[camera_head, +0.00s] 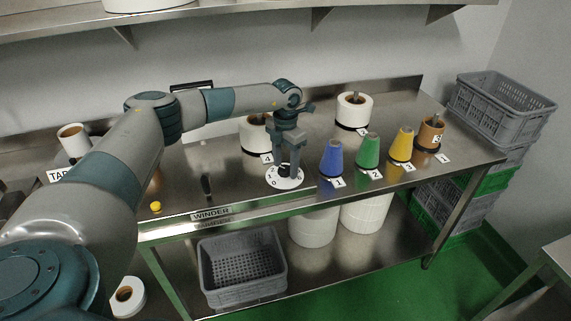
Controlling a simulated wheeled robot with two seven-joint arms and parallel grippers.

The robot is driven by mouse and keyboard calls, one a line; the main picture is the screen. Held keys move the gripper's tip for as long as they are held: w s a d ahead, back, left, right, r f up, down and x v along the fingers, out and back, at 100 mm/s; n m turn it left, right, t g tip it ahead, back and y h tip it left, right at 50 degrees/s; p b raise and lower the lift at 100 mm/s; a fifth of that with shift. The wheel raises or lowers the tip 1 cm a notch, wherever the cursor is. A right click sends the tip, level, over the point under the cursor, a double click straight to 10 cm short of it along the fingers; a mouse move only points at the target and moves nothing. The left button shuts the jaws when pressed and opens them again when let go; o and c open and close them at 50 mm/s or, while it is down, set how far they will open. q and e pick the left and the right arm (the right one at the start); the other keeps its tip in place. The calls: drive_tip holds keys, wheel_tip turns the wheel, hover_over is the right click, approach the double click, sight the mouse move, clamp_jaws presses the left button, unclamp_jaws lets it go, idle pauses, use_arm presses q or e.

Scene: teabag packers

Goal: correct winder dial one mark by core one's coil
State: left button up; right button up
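The winder dial (287,183) is a white disc with numbers on its rim, lying on the steel bench behind the WINDER plate (211,213). My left gripper (286,161) points down over it, its two fingers apart on either side of the dark centre knob; whether they press on it I cannot tell. A blue cone (331,159) with card 1 stands just right of the dial. A white coil (255,138) with card 4 stands behind the gripper, partly hidden. Another white coil (354,111) stands farther back right; its card is too small to read. My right gripper is not in view.
A yellow button (155,207) is at the front left. Grey crates (507,103) are stacked beyond the bench's right end.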

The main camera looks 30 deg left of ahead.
sight(286, 168)
use_arm(q)
drive_tip(key=shift+r+b, duration=0.3)
drive_tip(key=shift+r, duration=0.15)
wheel_tip(286, 168, up, 16)
drive_tip(key=b, duration=0.5)
drive_tip(key=shift+r, duration=0.25)
